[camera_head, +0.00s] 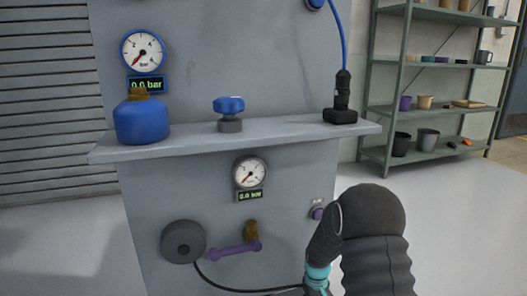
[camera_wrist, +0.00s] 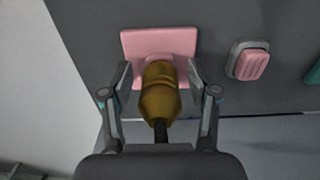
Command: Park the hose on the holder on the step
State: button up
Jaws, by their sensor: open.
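In the wrist view, a brass-coloured hose end (camera_wrist: 160,95) sits against a pink square plate (camera_wrist: 135,45) on a grey panel. A short dark piece of hose (camera_wrist: 160,132) runs from it towards my wrist. My gripper (camera_wrist: 160,72) is open, with one finger on each side of the brass end; contact cannot be told. In the head view, the grey step (camera_head: 270,132) crosses the panel. A black block (camera_head: 340,116) stands at its right end, with a black fitting (camera_head: 342,90) and blue hose (camera_head: 341,40) upright in it. My fingertips are largely out of view there.
A blue bottle (camera_head: 142,120) and a blue knob (camera_head: 229,105) stand on the step. Below are a gauge (camera_head: 250,172), a round grey disc (camera_head: 183,241) and a purple lever (camera_head: 235,249). A black line (camera_head: 235,288) runs right. A pink button (camera_wrist: 253,64) is right of the plate.

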dwell(0.3)
grip_shut()
jog(key=shift+r+p, duration=1.95)
jog(key=shift+r, duration=1.05)
